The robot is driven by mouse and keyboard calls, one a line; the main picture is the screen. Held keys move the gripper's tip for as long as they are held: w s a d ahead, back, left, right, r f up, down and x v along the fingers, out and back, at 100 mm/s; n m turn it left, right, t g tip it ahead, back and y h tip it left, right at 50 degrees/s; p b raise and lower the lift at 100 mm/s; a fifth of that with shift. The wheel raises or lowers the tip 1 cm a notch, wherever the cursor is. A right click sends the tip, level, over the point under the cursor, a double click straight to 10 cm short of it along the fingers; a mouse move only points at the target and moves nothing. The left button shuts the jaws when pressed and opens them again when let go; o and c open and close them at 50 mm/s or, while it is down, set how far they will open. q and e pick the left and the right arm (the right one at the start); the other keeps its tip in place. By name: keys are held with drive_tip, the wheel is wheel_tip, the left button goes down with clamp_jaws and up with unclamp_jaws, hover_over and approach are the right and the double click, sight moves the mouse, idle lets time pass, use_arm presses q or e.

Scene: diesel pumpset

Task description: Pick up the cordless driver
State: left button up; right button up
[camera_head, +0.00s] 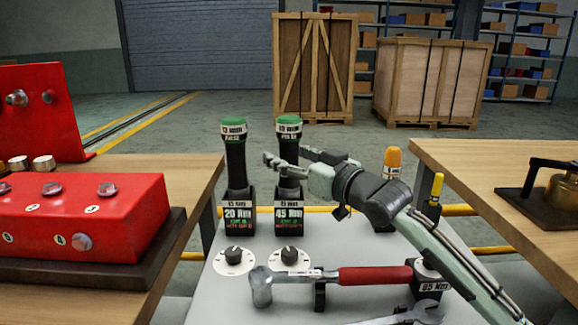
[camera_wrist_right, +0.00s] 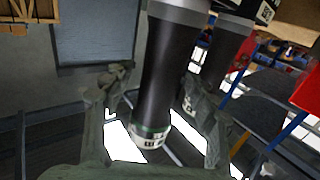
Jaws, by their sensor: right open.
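Two black cordless drivers with green caps stand upright in holders on the grey cart: the left one (camera_head: 235,158) at the 20 Nm label, the right one (camera_head: 289,133) at the 45 Nm label. My right gripper (camera_head: 286,156) is open at the right driver's shaft, one finger passing in front of it. In the right wrist view, this black driver (camera_wrist_right: 168,70) runs between the two open fingers of the gripper (camera_wrist_right: 155,88). The other driver (camera_wrist_right: 228,50) shows behind, to the right. Contact cannot be made out. My left gripper is not in view.
A red-handled torque wrench (camera_head: 375,275) lies across the cart top (camera_head: 225,290) in front, below two dials (camera_head: 234,257). A red block (camera_head: 85,215) occupies the left bench.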

sight(296, 143)
clamp_jaws()
drive_tip(key=shift+r, duration=0.15)
idle(0.4)
drive_tip(key=shift+r, duration=0.1)
drive_tip(key=shift+r, duration=0.15)
wheel_tip(296, 143, up, 3)
drive_tip(key=shift+f+p, duration=0.15)
drive_tip(key=shift+p, duration=1)
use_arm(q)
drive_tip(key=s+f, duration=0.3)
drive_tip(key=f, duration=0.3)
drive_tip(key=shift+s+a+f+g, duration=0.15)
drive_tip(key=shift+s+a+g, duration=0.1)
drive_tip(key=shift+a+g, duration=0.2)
use_arm(e)
wheel_tip(296, 143, up, 15)
drive_tip(key=shift+f, duration=0.1)
